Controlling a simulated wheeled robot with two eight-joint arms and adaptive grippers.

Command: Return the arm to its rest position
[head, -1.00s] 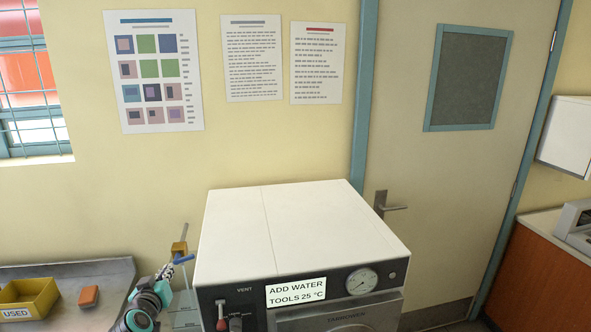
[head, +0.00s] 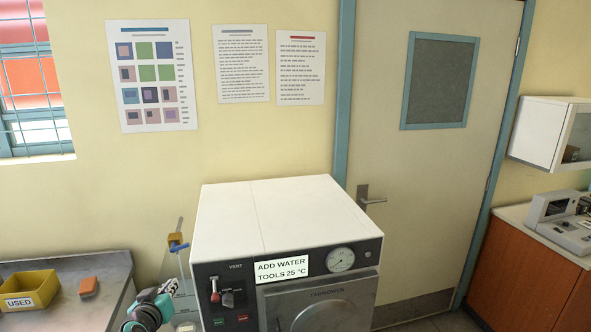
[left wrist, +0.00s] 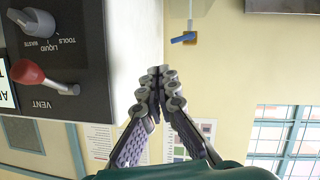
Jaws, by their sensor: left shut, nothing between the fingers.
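My left arm comes up from the bottom of the head view, just left of the white-topped machine (head: 275,215). My right gripper is not in view.
The panel carries a red-knobbed vent lever (left wrist: 27,72) and a grey selector knob (left wrist: 34,20). A blue-handled tap (head: 178,246) is on the wall side. A yellow bin marked USED (head: 28,290) and an orange block (head: 88,286) sit on the left counter.

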